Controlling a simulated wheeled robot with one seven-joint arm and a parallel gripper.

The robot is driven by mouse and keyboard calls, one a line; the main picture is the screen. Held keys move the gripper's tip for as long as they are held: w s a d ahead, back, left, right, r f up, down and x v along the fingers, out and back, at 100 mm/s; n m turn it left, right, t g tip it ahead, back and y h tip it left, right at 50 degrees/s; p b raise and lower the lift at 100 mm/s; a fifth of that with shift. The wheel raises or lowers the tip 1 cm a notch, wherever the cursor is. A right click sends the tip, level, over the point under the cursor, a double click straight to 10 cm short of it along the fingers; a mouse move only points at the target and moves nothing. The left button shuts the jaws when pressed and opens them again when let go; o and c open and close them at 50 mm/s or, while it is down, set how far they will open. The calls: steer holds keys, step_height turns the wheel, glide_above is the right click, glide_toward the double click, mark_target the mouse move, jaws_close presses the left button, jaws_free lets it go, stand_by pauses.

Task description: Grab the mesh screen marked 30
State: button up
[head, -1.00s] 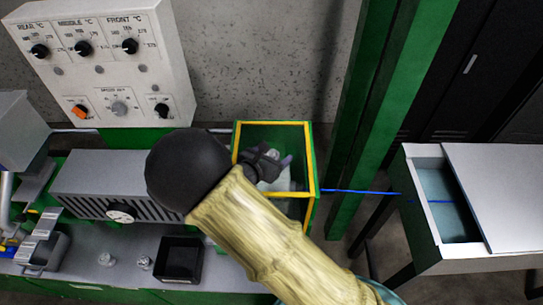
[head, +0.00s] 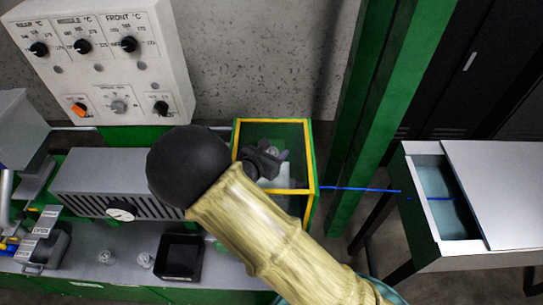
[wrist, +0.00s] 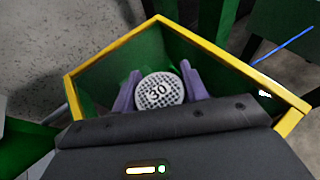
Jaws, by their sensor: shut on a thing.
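The mesh screen marked 30 (wrist: 159,91) is a round, pale, perforated disc with a dark "30" on its face. In the wrist view it sits between the two purple fingers of my gripper (wrist: 160,97), which is shut on it. The screen is over the inside of a green box with a yellow rim (wrist: 112,52). In the head view my gripper (head: 270,161) is at the box (head: 311,160), partly behind my arm, and the screen's marking cannot be read there.
A grey machine (head: 120,182) with a dial stands left of the box, below a control panel (head: 100,62). A black tray (head: 180,257) and small metal pieces lie in front. A blue cable (head: 360,189) runs right to a white table (head: 500,190). A green post (head: 375,110) stands close right.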

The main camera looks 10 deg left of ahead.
mark_target(274, 149)
steer(key=shift+r, duration=0.1)
steer(key=shift+r+b, duration=0.45)
steer(key=shift+r, duration=0.3)
steer(key=shift+r+b, duration=0.4)
steer(key=shift+r, duration=0.55)
steer(key=s+a+b, duration=0.2)
steer(key=s, duration=0.6)
steer(key=s+a+b, duration=0.1)
steer(key=s+a, duration=0.2)
steer(key=s, duration=0.6)
steer(key=shift+a+b, duration=0.3)
steer(key=shift+b, duration=0.1)
